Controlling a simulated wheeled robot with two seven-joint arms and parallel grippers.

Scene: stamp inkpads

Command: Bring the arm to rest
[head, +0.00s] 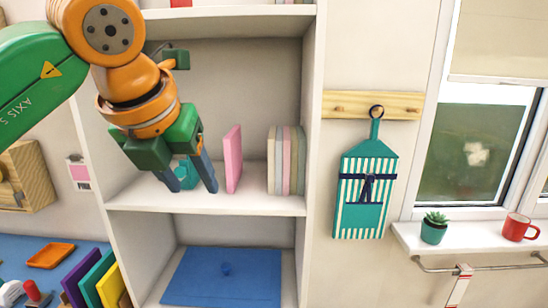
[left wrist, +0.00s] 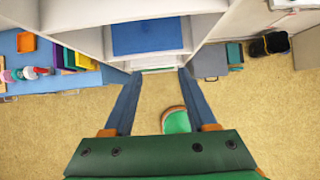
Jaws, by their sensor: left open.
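My left gripper (head: 191,188) hangs from my green and orange arm in front of the open shelf unit (head: 312,110), with its two blue fingers pointing down. The fingers are apart and nothing is between them. In the left wrist view the open left gripper (left wrist: 159,74) shows from behind its green palm, with the floor and the lower shelf beyond its tips. In the head view the fingers partly cover a small teal object (head: 186,172) on the middle shelf. I cannot tell how far they are from it. My right gripper is in neither view.
A pink book (head: 233,160) stands just right of the fingers, and several pale books (head: 287,160) stand farther right. A blue sheet (head: 228,285) with a knob lies below. An orange tray (head: 51,255) lies on the blue table.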

